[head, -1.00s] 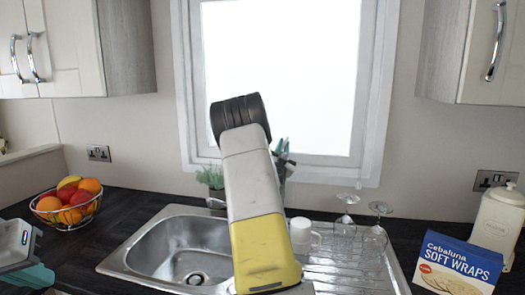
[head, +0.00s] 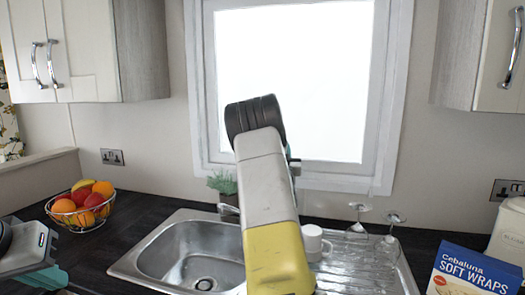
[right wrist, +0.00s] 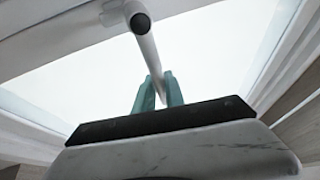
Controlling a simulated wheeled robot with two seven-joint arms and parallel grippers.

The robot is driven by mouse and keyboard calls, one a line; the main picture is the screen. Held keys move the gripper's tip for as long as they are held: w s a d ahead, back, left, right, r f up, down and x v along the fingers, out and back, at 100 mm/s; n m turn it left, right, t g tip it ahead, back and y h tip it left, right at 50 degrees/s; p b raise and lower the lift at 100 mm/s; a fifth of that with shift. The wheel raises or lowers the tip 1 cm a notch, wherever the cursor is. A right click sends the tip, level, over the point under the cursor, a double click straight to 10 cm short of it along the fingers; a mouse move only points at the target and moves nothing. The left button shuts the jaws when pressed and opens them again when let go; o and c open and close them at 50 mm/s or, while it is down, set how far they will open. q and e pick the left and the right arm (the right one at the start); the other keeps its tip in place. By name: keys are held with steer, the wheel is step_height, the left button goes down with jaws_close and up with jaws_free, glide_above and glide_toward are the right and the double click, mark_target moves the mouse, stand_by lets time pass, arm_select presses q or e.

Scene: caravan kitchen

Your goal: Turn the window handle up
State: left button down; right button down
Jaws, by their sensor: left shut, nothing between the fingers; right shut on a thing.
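The window handle (right wrist: 148,55) shows in the right wrist view as a pale bar. It runs from a round dark-ended pivot at the top of the picture down to my teal fingers. My right gripper (right wrist: 158,88) is shut on the handle's free end, one finger on each side. In the head view my right arm hides the handle and most of that gripper, in front of the window (head: 295,60). My left gripper (head: 58,279) is at the lower left of the head view, shut and empty, away from the window.
Below the window are a steel sink (head: 160,262), a small plant (head: 223,183), a white mug (head: 312,240) and upturned glasses (head: 391,240). A fruit bowl (head: 82,222) stands at left, a Soft Wraps box (head: 470,270) at right. Wall cupboards (head: 75,50) flank the window.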

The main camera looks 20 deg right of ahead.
steer(key=shift+a+f, duration=0.15)
steer(key=c, duration=1.4)
jaws_free()
steer(key=v, duration=0.7)
steer(key=shift+s+a, duration=0.15)
steer(key=shift+s, duration=0.15)
